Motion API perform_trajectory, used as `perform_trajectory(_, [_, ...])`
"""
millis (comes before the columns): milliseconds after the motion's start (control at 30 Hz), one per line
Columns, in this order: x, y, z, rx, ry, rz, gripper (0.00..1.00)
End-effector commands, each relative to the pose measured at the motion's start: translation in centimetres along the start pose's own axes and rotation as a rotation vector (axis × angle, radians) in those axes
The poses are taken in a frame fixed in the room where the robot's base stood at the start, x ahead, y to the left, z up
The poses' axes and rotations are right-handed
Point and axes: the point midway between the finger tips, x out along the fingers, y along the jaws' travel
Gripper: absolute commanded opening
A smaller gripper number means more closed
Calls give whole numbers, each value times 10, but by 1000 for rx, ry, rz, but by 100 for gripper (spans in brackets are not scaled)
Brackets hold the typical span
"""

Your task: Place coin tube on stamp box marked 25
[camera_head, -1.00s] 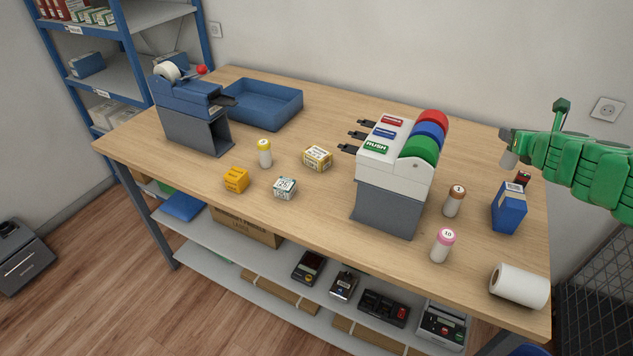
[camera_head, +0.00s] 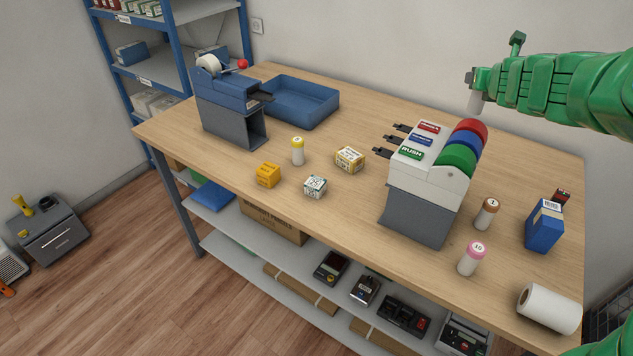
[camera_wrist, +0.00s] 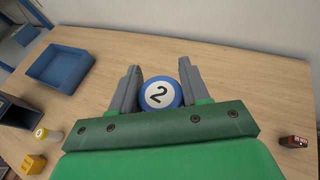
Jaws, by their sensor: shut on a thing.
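My gripper (camera_head: 473,88) is shut on a coin tube. In the head view the tube's pale body (camera_head: 474,104) hangs below the jaws, high above the table behind the label dispenser. In the wrist view its blue cap (camera_wrist: 160,93) with a 2 shows between the two fingers. A small white and teal stamp box (camera_head: 315,186), whose mark looks like 25, sits near the table's front edge, far left of my gripper. An orange box (camera_head: 268,174) and a yellow and white box (camera_head: 350,159) stand near it; their marks are too small to read. The stamp box's top looks bare.
The label dispenser (camera_head: 430,190) with coloured rolls stands between gripper and boxes. A yellow-capped tube (camera_head: 297,151) is behind the boxes. Brown-capped (camera_head: 487,213) and pink-capped (camera_head: 471,258) tubes, a blue box (camera_head: 544,226) and a white roll (camera_head: 549,308) are at right. A blue tray (camera_head: 300,101) is behind.

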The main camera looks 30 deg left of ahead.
Motion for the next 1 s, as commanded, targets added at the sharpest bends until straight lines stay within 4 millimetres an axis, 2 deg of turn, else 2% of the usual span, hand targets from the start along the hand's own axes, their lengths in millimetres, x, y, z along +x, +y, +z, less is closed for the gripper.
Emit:
perform_trajectory(100, [3, 13, 7, 2, -1, -8, 9])
perform_trajectory(433, [7, 37, 18, 11, -2, -31, 9])
perform_trajectory(1000, [10, 68, 24, 32, -3, -71, 9])
